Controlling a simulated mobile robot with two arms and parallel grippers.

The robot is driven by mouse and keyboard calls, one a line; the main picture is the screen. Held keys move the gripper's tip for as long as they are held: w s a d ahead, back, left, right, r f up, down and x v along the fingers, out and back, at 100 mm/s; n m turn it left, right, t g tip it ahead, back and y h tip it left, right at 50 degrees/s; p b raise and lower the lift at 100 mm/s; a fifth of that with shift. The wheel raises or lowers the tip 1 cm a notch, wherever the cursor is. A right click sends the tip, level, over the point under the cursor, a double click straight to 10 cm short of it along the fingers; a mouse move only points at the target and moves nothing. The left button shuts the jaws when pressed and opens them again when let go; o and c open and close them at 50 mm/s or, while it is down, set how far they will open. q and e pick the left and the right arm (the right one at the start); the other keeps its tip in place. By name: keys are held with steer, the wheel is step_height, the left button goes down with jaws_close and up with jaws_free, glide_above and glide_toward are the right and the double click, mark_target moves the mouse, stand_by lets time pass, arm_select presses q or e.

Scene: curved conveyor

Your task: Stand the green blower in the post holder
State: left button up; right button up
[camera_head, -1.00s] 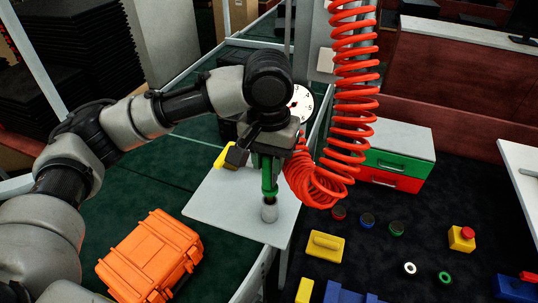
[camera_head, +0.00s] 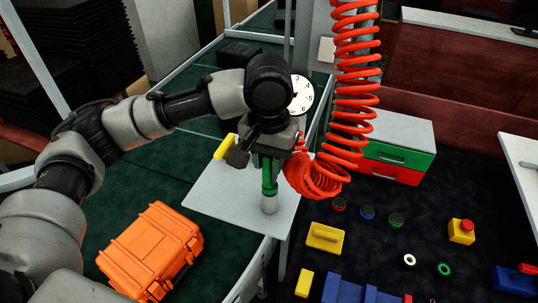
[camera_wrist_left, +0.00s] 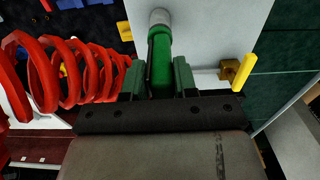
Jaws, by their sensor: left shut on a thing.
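My left gripper (camera_head: 266,150) is shut on the green blower (camera_head: 269,178) and holds it roughly upright over the pale plate (camera_head: 215,195). In the left wrist view the green blower (camera_wrist_left: 161,62) runs between the gripper fingers (camera_wrist_left: 160,80). A short pale grey cylinder (camera_head: 269,205) shows at the blower's lower end, also in the left wrist view (camera_wrist_left: 160,17). I cannot tell whether it is the post holder or the blower's tip, nor whether the blower is seated. The gripper hides the blower's upper part. My right gripper is not in view.
A yellow piece (camera_head: 226,146) stands by the plate's far left edge. A red coiled hose (camera_head: 350,110) hangs close right of the gripper. An orange case (camera_head: 150,250) lies left of the plate. Several small parts and a green-and-red drawer box (camera_head: 395,155) are on the right.

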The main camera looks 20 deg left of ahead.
arm_select(q)
steer(key=shift+f, duration=0.35)
steer(key=o, duration=1)
steer(key=shift+r, duration=0.1)
steer(key=shift+r, duration=0.35)
step_height(320, 180, up, 9)
steer(key=shift+f+b, duration=0.1)
steer(key=shift+b, duration=1.05)
steer(key=shift+r, duration=0.55)
